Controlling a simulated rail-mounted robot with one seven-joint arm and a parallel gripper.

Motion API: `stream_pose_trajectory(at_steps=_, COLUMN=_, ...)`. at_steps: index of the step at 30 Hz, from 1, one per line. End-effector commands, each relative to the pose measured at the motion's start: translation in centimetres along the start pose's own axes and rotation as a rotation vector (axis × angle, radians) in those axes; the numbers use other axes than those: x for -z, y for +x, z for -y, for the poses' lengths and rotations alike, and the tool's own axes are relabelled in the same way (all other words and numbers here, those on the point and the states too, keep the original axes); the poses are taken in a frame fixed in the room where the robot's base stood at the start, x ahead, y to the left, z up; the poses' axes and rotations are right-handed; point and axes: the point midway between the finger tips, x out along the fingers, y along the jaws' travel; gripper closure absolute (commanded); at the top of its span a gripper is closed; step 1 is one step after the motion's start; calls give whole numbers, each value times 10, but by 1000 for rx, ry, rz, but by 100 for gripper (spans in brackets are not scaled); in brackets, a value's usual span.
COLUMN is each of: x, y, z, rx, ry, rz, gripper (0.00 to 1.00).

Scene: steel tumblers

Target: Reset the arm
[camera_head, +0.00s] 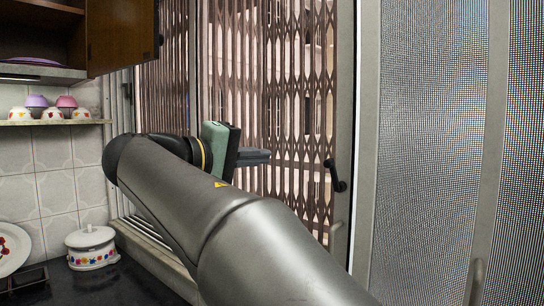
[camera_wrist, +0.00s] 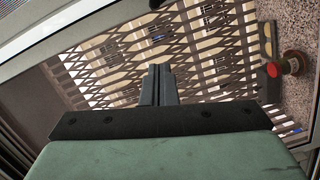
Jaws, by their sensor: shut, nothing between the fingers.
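My gripper (camera_head: 254,156) is at the end of my grey arm in the head view, in front of the brown folding lattice gate. It points to the right and holds nothing. In the wrist view my gripper (camera_wrist: 158,72) shows two dark fingers pressed together, with the lattice gate (camera_wrist: 200,45) beyond them. No steel tumblers are seen in either view.
A lidded white pot (camera_head: 91,248) stands on the dark counter at lower left. Cups (camera_head: 53,114) and bowls sit on a shelf (camera_head: 50,122) above. An open cabinet door (camera_head: 120,36) hangs upper left. A door handle (camera_head: 335,176) is right of my gripper.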

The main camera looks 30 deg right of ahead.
Motion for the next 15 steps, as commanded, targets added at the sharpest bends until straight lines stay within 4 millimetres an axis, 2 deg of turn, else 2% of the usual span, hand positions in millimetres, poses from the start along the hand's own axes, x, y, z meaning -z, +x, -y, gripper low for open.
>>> stream_pose_trajectory(at_steps=4, x=0, y=-7, z=0, rx=0, ry=-1, rz=1, gripper=100)
stream_pose_trajectory(at_steps=15, x=0, y=-7, z=0, rx=0, ry=0, rz=1, gripper=100)
